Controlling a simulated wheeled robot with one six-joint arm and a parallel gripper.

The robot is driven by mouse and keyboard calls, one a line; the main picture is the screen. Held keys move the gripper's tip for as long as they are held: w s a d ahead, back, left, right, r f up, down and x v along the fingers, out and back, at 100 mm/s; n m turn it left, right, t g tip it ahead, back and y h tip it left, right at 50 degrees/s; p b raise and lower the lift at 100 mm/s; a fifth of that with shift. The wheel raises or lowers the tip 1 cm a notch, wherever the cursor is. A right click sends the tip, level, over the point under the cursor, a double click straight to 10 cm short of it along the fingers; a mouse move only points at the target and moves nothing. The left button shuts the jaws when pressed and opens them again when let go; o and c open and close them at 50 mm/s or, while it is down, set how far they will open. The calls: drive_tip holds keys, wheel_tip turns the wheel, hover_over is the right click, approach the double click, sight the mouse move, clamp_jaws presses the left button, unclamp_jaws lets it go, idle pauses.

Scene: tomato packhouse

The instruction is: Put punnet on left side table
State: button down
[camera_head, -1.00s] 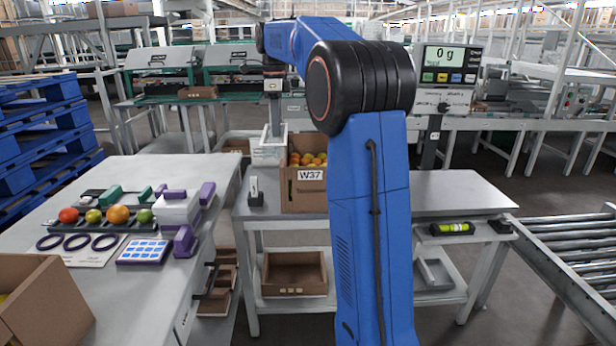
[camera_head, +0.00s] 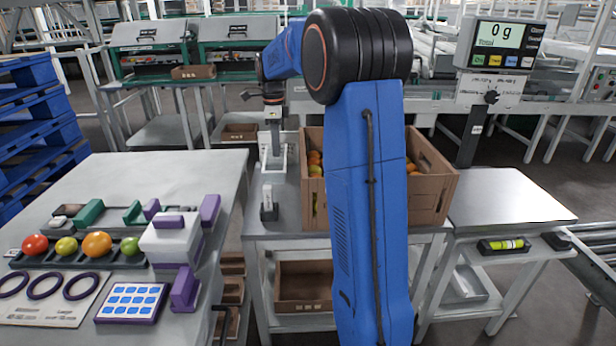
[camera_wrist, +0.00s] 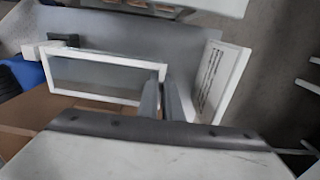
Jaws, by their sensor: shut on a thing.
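My gripper (camera_head: 273,118) points down over the back left of the middle table, left of the cardboard crate. Its jaws (camera_wrist: 166,100) are shut on the rim of a white-edged, see-through punnet (camera_wrist: 98,55), which seems empty. The punnet also shows in the head view (camera_head: 290,158) below my gripper; I cannot tell whether it touches the table. A white panel with small print (camera_wrist: 222,75) stands right of the jaws; I cannot tell whether it belongs to the punnet. The left side table (camera_head: 190,172) is grey, with a bare back half.
The left table's front holds tomatoes (camera_head: 97,244), a white-and-purple device (camera_head: 170,238), a blue-buttoned pad (camera_head: 132,303) and rings. A cardboard crate of tomatoes (camera_head: 432,192) stands on the middle table (camera_head: 270,228), partly behind my arm. A scale display (camera_head: 498,40) stands right.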

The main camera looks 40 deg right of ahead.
drive_tip(key=shift+f, duration=4.1)
drive_tip(key=c, duration=1.9)
unclamp_jaws()
drive_tip(key=shift+c, duration=0.2)
